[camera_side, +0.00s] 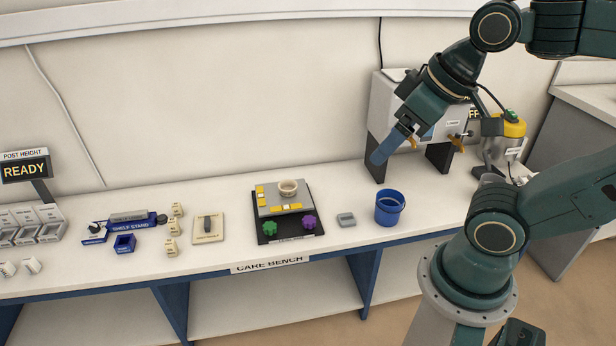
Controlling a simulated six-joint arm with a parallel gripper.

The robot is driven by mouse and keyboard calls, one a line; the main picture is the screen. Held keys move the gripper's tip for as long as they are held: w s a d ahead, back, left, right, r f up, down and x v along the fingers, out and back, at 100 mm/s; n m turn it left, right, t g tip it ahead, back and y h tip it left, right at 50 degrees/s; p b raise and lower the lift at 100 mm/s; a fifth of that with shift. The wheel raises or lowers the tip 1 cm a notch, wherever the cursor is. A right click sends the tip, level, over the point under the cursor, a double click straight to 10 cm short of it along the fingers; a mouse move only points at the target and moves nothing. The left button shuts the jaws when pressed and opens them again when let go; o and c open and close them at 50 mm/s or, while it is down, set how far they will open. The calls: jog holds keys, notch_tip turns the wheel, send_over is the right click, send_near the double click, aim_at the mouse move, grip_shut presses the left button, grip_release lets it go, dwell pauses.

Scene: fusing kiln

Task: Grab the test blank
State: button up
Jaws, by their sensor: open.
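No object in the side view carries a readable "test blank" label, so I cannot tell for sure which one it is. A small grey block (346,219) lies on the bench between the black-based fixture and the blue bucket; it may be the blank. A pale ring-shaped piece (288,187) sits on top of the fixture (262,228). My gripper (396,145) is open, high above the bench at the right, in front of the grey kiln-like box. It is up and to the right of the grey block and well apart from it. No held object is clear.
The blue bucket (390,208) stands close right of the grey block. A grey box on dark legs (439,157) stands behind my gripper, with a yellow-topped device (510,130) to its right.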

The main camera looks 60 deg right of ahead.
dwell(0.3)
jog(key=w+d+f+m+g, duration=0.2)
jog(key=w+d+m, duration=0.45)
jog(key=w, duration=0.55)
jog(key=w+d+f+m, duration=0.7)
jog(key=d+f, duration=0.1)
jog(key=d, duration=0.2)
jog(key=s+d+f+m+y, duration=0.2)
jog(key=d+f+m, duration=0.6)
jog(key=f, duration=0.6)
jog(key=s+d+f+m+y, duration=0.15)
jog(key=d+f+m, duration=0.45)
jog(key=d+f, duration=0.6)
send_over(347, 218)
jog(key=s+d, duration=0.2)
jog(key=shift+n, duration=0.25)
jog(key=shift+s+f, duration=0.1)
jog(key=shift+f, duration=5)
jog(key=shift+a, duration=0.1)
jog(key=shift+x, duration=2.6)
